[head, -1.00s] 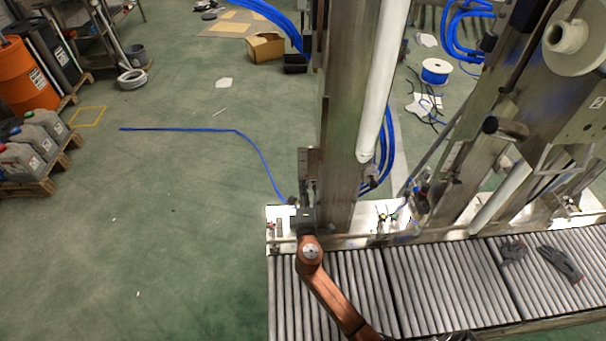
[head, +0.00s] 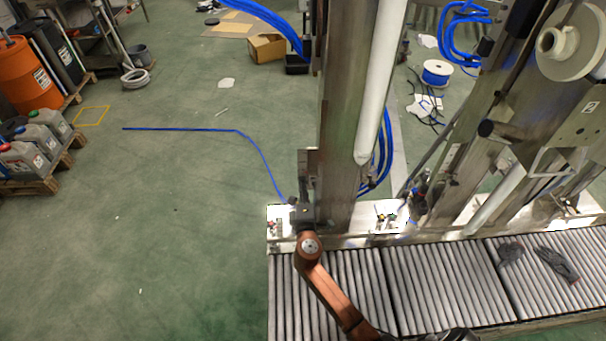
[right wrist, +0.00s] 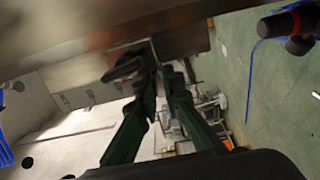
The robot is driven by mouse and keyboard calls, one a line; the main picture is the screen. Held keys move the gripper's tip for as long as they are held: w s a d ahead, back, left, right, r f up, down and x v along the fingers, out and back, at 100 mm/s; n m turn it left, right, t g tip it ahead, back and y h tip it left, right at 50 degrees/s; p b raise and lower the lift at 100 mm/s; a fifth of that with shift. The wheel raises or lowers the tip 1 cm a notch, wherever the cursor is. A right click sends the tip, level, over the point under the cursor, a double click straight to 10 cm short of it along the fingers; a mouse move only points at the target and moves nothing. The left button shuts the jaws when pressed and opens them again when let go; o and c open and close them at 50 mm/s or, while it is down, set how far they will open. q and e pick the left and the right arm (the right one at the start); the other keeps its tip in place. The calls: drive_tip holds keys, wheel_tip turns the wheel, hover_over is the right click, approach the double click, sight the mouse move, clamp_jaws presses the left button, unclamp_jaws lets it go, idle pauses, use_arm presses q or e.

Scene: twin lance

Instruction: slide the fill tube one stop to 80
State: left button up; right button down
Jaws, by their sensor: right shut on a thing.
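The white fill tube (head: 378,95) runs up along the tall steel column (head: 345,110) in the head view. Its lower end is above the metal ledge. A second white tube (head: 497,200) slants at the right. My right gripper (head: 303,203) is at the column's lower left side, low over the ledge. In the right wrist view its two dark green fingers (right wrist: 160,72) meet on a small dark part (right wrist: 130,66) at the edge of a steel face. The fingers partly hide that part. I cannot read any scale mark or the number 80. My left gripper is not in view.
A roller conveyor (head: 430,290) runs below the ledge, with two dark glove-like items (head: 557,264) on it. A blue hose (head: 258,160) crosses the green floor. Blue hoses (head: 383,150) also hang behind the column. Canisters (head: 45,135) and an orange drum (head: 25,75) stand far left.

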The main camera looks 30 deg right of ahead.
drive_tip(key=shift+r, duration=0.55)
drive_tip(key=shift+r+p, duration=0.5)
drive_tip(key=shift+p, duration=0.1)
drive_tip(key=shift+r+p, duration=0.35)
drive_tip(key=shift+r, duration=0.3)
drive_tip(key=shift+r+p, duration=0.6)
drive_tip(key=shift+p, duration=0.05)
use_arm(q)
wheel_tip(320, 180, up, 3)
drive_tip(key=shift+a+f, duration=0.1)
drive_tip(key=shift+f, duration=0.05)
use_arm(e)
drive_tip(key=shift+r, duration=0.15)
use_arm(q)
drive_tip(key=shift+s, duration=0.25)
